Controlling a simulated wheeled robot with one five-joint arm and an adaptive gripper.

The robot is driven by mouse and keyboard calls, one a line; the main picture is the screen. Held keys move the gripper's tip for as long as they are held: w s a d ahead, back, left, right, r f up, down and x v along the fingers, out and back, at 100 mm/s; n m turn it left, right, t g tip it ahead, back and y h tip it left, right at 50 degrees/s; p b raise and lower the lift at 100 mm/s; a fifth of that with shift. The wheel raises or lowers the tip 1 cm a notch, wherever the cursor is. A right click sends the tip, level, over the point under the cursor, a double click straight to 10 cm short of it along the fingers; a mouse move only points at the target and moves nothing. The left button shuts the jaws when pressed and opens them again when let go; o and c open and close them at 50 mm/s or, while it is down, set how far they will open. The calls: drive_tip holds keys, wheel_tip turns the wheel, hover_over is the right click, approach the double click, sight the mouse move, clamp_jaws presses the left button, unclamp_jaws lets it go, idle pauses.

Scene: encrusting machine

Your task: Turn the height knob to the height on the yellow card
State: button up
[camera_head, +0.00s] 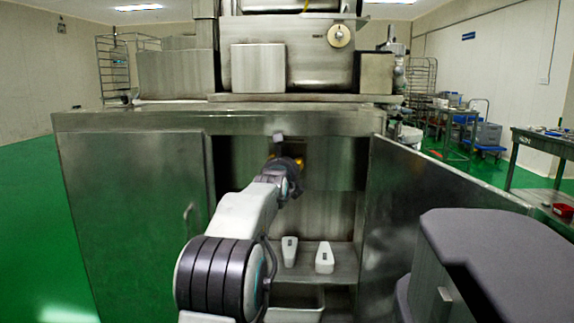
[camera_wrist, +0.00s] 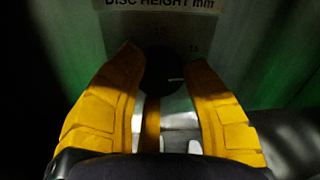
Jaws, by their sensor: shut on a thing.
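The height knob (camera_wrist: 163,74) is a dark round knob in the wrist view, below a label plate (camera_wrist: 160,4) reading "DISC HEIGHT mm". Faint scale figures show above and to the upper right, too dim to read surely. My gripper (camera_wrist: 164,62) has its two yellow fingers shut on the knob, one on each side. In the head view my gripper (camera_head: 288,163) reaches into the open cabinet (camera_head: 240,160) under the machine and hides the knob. I cannot make out a yellow card in either view.
An open steel door (camera_head: 430,220) stands right of the cabinet opening. The left door (camera_head: 130,190) is shut. Two white pieces, one left (camera_head: 289,252) and one right (camera_head: 324,258), stand on the shelf (camera_head: 345,268) below my gripper. A metal tray (camera_head: 295,313) is lower down.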

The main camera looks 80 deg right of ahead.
drive_tip(key=shift+f, duration=0.2)
drive_tip(key=o, duration=0.9)
drive_tip(key=shift+d, duration=0.1)
drive_tip(key=shift+c, duration=0.2)
drive_tip(key=o, duration=0.4)
drive_tip(key=shift+r, duration=0.1)
drive_tip(key=shift+c, duration=0.2)
drive_tip(key=a, duration=1.2)
drive_tip(key=shift+r, duration=0.35)
drive_tip(key=shift+w, duration=0.1)
